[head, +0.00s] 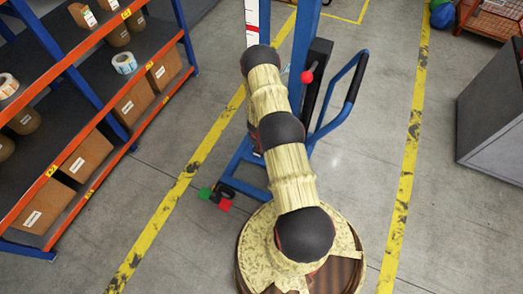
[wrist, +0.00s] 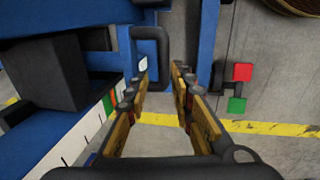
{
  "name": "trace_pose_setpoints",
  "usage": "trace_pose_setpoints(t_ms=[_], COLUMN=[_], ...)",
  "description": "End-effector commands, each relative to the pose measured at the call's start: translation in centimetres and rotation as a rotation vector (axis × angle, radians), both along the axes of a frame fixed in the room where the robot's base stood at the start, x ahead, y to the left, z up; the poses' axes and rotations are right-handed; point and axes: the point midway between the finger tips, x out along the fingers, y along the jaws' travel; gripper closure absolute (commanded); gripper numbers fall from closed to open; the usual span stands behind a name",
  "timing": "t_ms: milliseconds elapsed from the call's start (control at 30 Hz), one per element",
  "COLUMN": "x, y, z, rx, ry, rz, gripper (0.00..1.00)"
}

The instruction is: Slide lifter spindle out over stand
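The lifter shows in the head view as a blue upright frame (head: 301,40) with a black column and a red-knobbed lever (head: 308,77). A blue handle (head: 343,100) with a black grip is on its right side. My arm covers much of the lifter, and my gripper is hidden there. I cannot clearly identify the spindle or the stand.
An orange and blue shelf (head: 75,75) with boxes and label rolls stands on the left. A red block (head: 225,205) and a green block sit low by the lifter's base. A grey cabinet (head: 495,115) stands right. Floor between the lifter and cabinet is clear.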

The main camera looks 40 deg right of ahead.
Motion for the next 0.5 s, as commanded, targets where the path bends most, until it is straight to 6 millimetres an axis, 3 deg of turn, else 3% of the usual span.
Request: trace_pose_setpoints(t_ms=[200,500], x=[-0.2,-0.3], y=[0.6,0.8], z=[3.4,4.7], rx=[-0.001,0.0], ry=[0.0,0.0], rz=[0.0,0.0], gripper=[0.76,0.76])
